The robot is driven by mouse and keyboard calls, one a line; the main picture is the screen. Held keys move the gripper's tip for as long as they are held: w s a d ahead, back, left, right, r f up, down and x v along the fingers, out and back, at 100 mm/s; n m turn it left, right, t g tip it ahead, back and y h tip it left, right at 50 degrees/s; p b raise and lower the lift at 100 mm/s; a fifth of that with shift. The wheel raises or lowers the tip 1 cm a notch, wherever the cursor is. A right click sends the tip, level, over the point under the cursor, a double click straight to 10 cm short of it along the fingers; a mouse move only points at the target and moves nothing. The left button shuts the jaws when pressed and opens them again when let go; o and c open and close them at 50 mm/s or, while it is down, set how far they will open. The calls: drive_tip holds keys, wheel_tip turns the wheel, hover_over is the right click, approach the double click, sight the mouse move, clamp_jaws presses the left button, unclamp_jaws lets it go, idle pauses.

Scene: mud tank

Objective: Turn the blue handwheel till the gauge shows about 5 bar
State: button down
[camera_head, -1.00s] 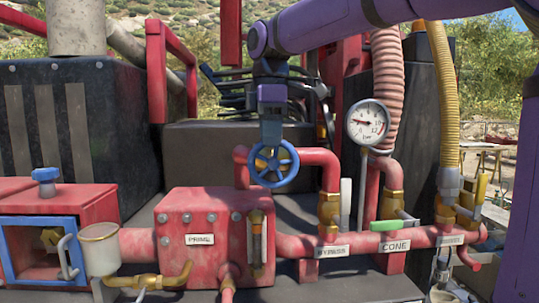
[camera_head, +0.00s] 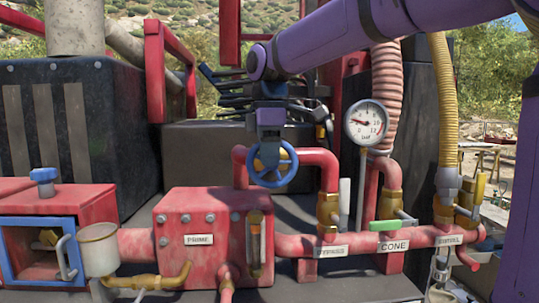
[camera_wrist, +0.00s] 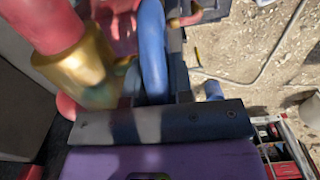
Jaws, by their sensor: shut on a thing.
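The blue handwheel (camera_head: 293,163) stands upright in front of a brass valve on a red pipe. My gripper (camera_head: 268,139) reaches down to the top of the wheel and is shut on its rim. In the wrist view the blue rim (camera_wrist: 152,45) passes between the fingers of my gripper (camera_wrist: 157,98). The round white gauge (camera_head: 367,122) is to the right of the wheel. Its needle points left and slightly up; the exact reading is too small to tell. My gripper hides part of the wheel's top.
A red box labelled PRIME (camera_head: 198,220) is below left of the wheel. A brass bypass valve (camera_head: 328,208) and a green handle (camera_head: 388,225) are to the right. A ribbed pink hose (camera_head: 386,85) rises behind the gauge. A metal cup (camera_head: 98,250) stands at left.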

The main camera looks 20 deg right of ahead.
drive_tip(key=shift+s+d+t+y, duration=0.15)
drive_tip(key=shift+t+y, duration=0.15)
drive_tip(key=shift+y, duration=0.65)
drive_tip(key=shift+w+d+t+y, duration=0.1)
drive_tip(key=shift+d+t+y, duration=0.15)
drive_tip(key=shift+y, duration=0.65)
drive_tip(key=shift+s+d+t+y, duration=0.1)
drive_tip(key=shift+t+y, duration=0.25)
drive_tip(key=shift+y, duration=0.6)
drive_tip(key=c, duration=1)
unclamp_jaws()
drive_tip(key=shift+r, duration=0.1)
drive_tip(key=v, duration=1)
drive_tip(key=shift+d+r, duration=0.25)
drive_tip(key=shift+s, duration=0.1)
